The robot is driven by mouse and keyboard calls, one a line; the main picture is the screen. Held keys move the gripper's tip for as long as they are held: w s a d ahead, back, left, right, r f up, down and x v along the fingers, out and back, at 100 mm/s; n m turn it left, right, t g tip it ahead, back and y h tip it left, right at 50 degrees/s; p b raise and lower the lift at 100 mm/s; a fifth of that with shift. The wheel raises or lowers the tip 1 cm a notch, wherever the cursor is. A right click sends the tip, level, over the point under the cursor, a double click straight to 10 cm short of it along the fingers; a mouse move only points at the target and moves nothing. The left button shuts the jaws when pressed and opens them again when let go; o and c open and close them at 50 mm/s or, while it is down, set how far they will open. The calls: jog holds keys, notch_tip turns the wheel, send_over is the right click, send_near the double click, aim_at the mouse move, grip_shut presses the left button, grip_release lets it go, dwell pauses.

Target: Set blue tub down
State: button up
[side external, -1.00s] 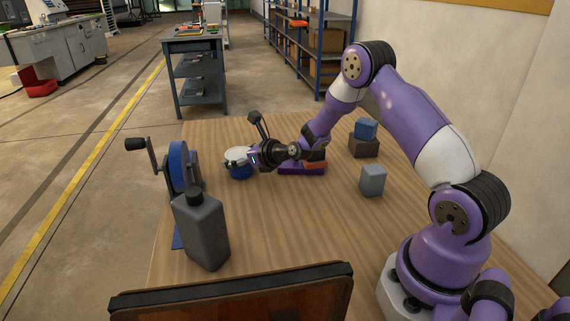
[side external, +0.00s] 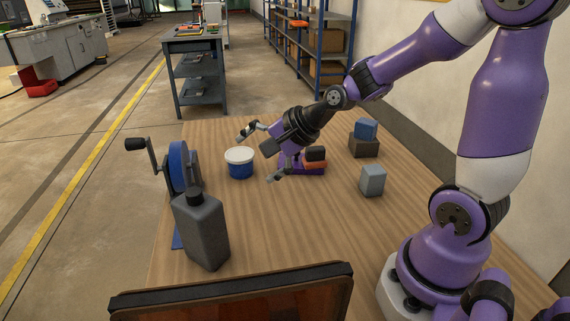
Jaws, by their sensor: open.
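The blue tub (side external: 240,168) with its white lid stands upright on the wooden table (side external: 290,235), left of the table's middle toward the back. My gripper (side external: 258,157) is open and empty, just right of the tub. Its fingers are spread wide, one reaching up and left behind the tub's right side, the other low in front. In this view the fingers look clear of the tub.
A grey bottle (side external: 203,230) and a blue wheel with a crank (side external: 178,166) stand at left. A purple base (side external: 312,168) with orange and black parts sits behind my gripper. Grey block (side external: 373,180) and a blue block (side external: 366,129) on a brown block (side external: 363,146) stand right.

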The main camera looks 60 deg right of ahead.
jog(key=s+a+r+n+g+h, duration=0.1)
jog(key=s+r+n, duration=0.1)
jog(key=s+n, duration=0.5)
jog(key=s+a+r+n+g+h, duration=0.1)
jog(key=s+r+n+g, duration=0.1)
jog(key=s+n, duration=0.5)
jog(key=r+n, duration=0.1)
jog(key=n, duration=0.1)
jog(key=shift+r+n+g, duration=0.15)
jog(key=shift+n+g, duration=0.15)
